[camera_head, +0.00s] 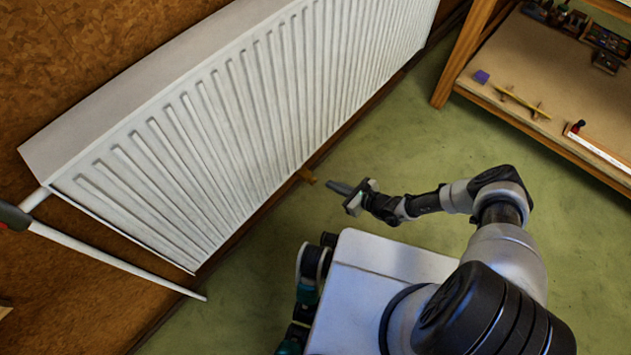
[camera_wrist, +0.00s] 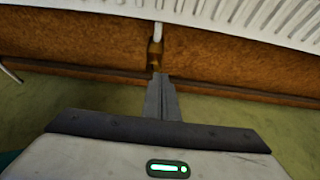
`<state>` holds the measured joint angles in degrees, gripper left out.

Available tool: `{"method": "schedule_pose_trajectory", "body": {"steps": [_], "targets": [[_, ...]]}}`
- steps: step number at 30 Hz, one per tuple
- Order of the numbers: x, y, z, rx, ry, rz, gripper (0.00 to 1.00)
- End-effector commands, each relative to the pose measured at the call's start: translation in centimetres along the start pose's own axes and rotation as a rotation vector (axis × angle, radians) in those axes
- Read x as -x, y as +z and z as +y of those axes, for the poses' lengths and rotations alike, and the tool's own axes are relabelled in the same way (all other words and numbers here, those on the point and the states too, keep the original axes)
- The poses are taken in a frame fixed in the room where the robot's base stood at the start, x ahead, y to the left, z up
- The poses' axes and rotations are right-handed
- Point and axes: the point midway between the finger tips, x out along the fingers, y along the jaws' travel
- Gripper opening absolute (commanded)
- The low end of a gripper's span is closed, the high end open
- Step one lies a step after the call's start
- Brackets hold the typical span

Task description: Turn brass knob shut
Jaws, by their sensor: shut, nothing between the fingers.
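The brass knob (camera_head: 307,176) sticks out low under the front edge of the white radiator, near the floor. In the wrist view the brass knob (camera_wrist: 155,52) hangs below a short white pipe, straight ahead of the fingertips. My gripper (camera_head: 332,185) is shut and empty, pointing left at the knob with a small gap in the head view. In the wrist view my gripper (camera_wrist: 159,79) has its closed fingers just below the knob, and their tips hide its lower end. I cannot tell there whether they touch.
The white radiator (camera_head: 230,125) fills the wall side, with a white pipe (camera_head: 120,262) and a dark valve head (camera_head: 12,217) at its left. A wooden workbench (camera_head: 530,70) with small items stands at the upper right. Green floor (camera_head: 400,130) lies clear between them.

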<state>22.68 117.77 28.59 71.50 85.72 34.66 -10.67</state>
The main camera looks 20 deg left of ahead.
Motion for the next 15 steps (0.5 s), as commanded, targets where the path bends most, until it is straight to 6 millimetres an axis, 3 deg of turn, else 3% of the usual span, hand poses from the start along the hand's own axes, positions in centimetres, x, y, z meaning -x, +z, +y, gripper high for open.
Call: {"method": "schedule_pose_trajectory", "body": {"steps": [11,15], "targets": [[0.3,-0.2,0.1,0.000,0.002,0.000,0.00],[-0.1,-0.5,1.9,-0.012,0.032,-0.001,0.00]]}}
